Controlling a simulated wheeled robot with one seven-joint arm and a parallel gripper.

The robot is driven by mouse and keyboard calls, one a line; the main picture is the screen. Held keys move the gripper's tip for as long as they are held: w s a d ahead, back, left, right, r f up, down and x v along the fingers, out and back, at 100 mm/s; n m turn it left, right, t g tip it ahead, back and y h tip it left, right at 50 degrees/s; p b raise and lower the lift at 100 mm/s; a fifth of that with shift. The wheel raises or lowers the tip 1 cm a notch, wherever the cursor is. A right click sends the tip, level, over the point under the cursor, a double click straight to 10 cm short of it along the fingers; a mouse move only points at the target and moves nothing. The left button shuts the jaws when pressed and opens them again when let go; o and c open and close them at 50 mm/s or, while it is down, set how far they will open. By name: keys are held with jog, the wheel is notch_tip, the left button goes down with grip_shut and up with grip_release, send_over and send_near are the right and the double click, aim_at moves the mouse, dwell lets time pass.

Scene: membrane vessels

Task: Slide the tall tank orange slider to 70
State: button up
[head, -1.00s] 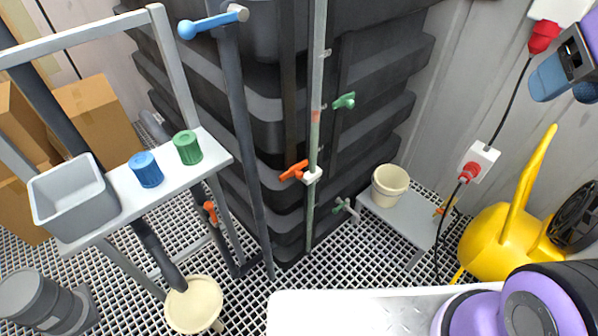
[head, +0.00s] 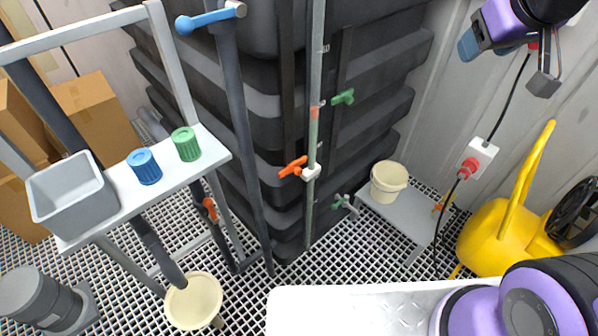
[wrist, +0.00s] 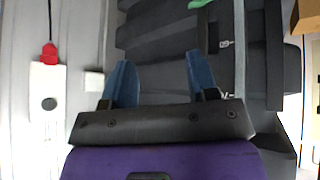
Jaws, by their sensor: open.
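The tall tank (head: 265,110) is a dark ribbed vessel in the middle of the head view. A thin upright tube (head: 316,60) runs down its front. The tube carries a small orange-red band (head: 314,112) and, lower down, an orange handle (head: 293,167) on a white fitting (head: 312,173). I cannot tell which of these is the slider, and no scale numbers are readable. My gripper (head: 484,52) is at the upper right, well apart from the tube. In the wrist view its blue fingers (wrist: 160,68) are spread and empty, with the dark tank beyond.
A green valve handle (head: 343,97) is right of the tube. A blue lever (head: 208,19) tops a grey pipe at left. A shelf (head: 213,155) holds a grey bin and blue and green caps. A yellow watering can (head: 495,235) and a wall socket (head: 480,160) are at right.

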jog(key=w+a+f+n+t+y, duration=0.2)
jog(key=w+a+f+n, duration=0.15)
jog(key=w+f, duration=0.5)
jog(key=w+a+f+n+t+y, duration=0.1)
jog(key=w+a+f+n, duration=0.1)
jog(key=w+a+f, duration=0.6)
jog(key=w+a+f+n+t+y, duration=0.1)
jog(key=w+a+f+y, duration=0.1)
jog(key=f, duration=0.5)
jog(key=w+a+f+n+y, duration=0.1)
jog(key=w+a+f+y, duration=0.15)
jog(key=f, duration=0.35)
jog(key=n+t+y, duration=0.1)
jog(key=y, duration=0.2)
send_near(300, 173)
jog(key=w+r, duration=0.4)
jog(key=w, duration=0.2)
jog(key=s+f+t+y, duration=0.1)
jog(key=s+f+y, duration=0.1)
jog(key=s+f, duration=0.4)
jog(key=x, duration=1)
jog(key=shift+w+d, duration=0.1)
jog(key=shift+w, duration=0.3)
jog(key=shift+c, duration=0.5)
